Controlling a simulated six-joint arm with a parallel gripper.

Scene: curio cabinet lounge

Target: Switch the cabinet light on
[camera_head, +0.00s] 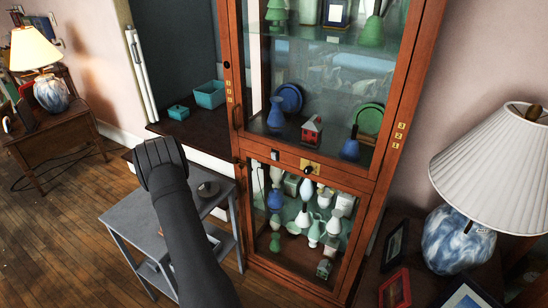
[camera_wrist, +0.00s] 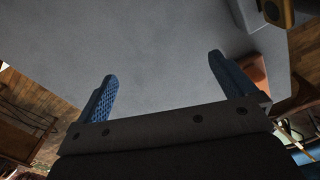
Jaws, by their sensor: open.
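The curio cabinet (camera_head: 375,168) is a tall brown wooden case with glass doors in the middle of the head view. A black round knob (camera_head: 308,169) sits on a brass plate between its upper and lower doors. A small pale fitting (camera_head: 275,155) is left of that plate, and a dark round spot (camera_head: 227,65) is on the left post. I cannot tell which is the light switch. My gripper shows in the wrist view (camera_wrist: 163,66) with two blue fingers apart and nothing between them. In the head view it is left of the cabinet, its fingertips hidden.
A grey side table (camera_head: 125,217) with a small round dish stands below my arm. A dark ledge behind holds a teal box (camera_head: 209,94). A white-shaded lamp (camera_head: 490,165) and picture frames stand right of the cabinet. Ornaments fill its shelves behind glass.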

